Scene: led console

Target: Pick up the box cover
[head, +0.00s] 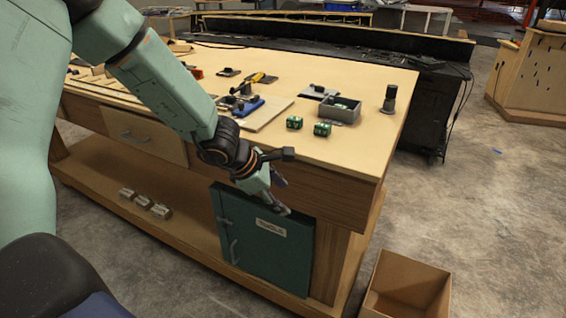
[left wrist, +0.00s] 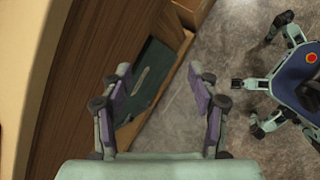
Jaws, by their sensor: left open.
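A flat grey plate with a dark knob (head: 318,92), which looks like the box cover, lies on the workbench top. My left gripper (head: 281,195) hangs in front of the bench's front edge, below the top and near the green cabinet door. It is apart from the cover and to its lower left in the head view. In the left wrist view the left gripper (left wrist: 160,72) has its fingers spread with nothing between them. The cover is not visible there. My right gripper is not in view.
Two green cubes (head: 307,125) sit near the bench's front edge. A dark cylinder (head: 389,98) stands at the right end. Tools (head: 243,104) lie left of the cover. An open cardboard box (head: 408,285) stands on the floor. The bench top's right front is clear.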

